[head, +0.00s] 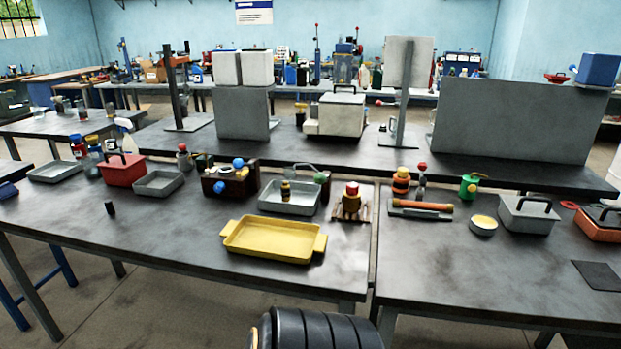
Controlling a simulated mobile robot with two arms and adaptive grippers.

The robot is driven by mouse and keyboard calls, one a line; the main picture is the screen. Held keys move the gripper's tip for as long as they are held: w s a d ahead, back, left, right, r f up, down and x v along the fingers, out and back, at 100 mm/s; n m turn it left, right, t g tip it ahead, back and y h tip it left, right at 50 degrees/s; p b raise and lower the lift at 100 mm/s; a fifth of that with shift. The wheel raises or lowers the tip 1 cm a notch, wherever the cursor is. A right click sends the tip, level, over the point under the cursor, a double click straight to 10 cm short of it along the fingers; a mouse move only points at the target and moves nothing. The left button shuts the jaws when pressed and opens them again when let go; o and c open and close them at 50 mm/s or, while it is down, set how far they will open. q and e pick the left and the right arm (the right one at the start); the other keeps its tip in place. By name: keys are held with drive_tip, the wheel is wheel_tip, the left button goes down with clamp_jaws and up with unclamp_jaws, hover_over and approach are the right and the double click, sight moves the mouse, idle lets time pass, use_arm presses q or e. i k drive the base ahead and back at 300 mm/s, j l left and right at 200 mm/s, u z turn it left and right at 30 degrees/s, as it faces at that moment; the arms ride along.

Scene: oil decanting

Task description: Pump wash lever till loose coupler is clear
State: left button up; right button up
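I cannot tell for sure which item is the wash lever or the loose coupler. A dark brown block (231,186) with blue knobs stands left of the middle of the front table. A grey tray (290,209) beside it holds a small dark piece with a yellowish top (286,190). A green ball (319,177) on a thin bent rod is at this tray's right rear. A small stand with a red top (351,200) is to the right. A small dark cylinder (110,208) stands alone at the left. Neither of my grippers is in view.
A yellow tray (269,256) lies near the front edge. A red box (124,169) and a grey pan (160,192) stand left. A grey lidded box (527,213), a round tin (483,226) and an orange-handled tool (422,206) are right. The table's left front is mostly clear.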

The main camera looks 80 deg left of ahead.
sight(320, 177)
drive_tip(key=u, duration=2.7)
